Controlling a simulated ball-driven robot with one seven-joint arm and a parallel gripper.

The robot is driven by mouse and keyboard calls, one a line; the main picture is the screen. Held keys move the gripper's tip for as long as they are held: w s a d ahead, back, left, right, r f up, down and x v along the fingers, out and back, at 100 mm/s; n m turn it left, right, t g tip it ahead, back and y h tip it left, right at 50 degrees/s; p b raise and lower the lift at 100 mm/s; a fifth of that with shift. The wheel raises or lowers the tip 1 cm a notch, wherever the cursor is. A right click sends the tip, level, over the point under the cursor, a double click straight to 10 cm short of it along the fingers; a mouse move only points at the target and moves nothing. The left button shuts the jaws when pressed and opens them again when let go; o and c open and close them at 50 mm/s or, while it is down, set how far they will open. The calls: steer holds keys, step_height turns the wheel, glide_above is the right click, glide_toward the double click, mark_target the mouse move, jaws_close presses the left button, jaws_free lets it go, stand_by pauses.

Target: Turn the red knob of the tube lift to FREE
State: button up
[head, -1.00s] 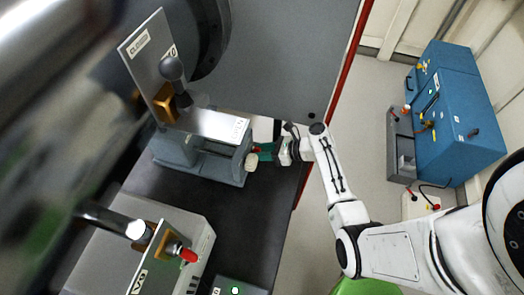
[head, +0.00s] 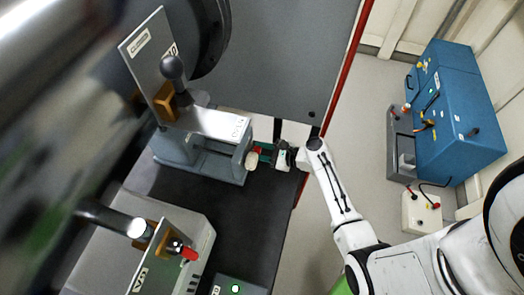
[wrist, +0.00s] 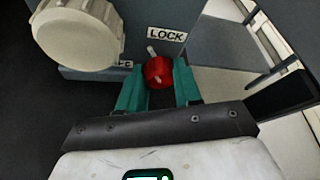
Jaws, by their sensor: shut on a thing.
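The red knob (wrist: 158,71) is between the green fingers of my gripper (wrist: 160,86), which is shut on it. The knob's white pointer tilts up and slightly left, near the LOCK label (wrist: 167,35). A second small label (wrist: 126,64) to the left is mostly hidden. In the head view, my gripper (head: 264,152) reaches the right end of the grey tube lift (head: 205,165) from the right. The knob shows there only as a bit of red (head: 256,151).
A big cream handwheel (wrist: 77,33) sits close left of my gripper. A grey box with a red-tipped knob (head: 188,253) stands lower on the dark bench (head: 240,215). A blue cabinet (head: 455,110) is at the right, with open floor between.

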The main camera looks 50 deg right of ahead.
steer(key=n+h+b, duration=0.1)
steer(key=b, duration=0.1)
steer(key=f+n+t+b, duration=0.1)
steer(key=n+b, duration=0.1)
steer(key=shift+a+h, duration=0.15)
steer(key=shift+h, duration=0.25)
steer(key=n+t+b, duration=0.1)
steer(key=b, duration=0.2)
steer(key=shift+s+n+h, duration=0.1)
steer(key=shift+n+h, duration=0.2)
steer(key=shift+n, duration=0.1)
steer(key=shift+r+n+b, duration=0.2)
steer(key=shift+n+b, duration=0.4)
steer(key=shift+b, duration=0.35)
steer(key=shift+r, duration=0.1)
steer(key=o, duration=1)
steer(key=shift+o, duration=0.2)
steer(key=shift+a, duration=0.1)
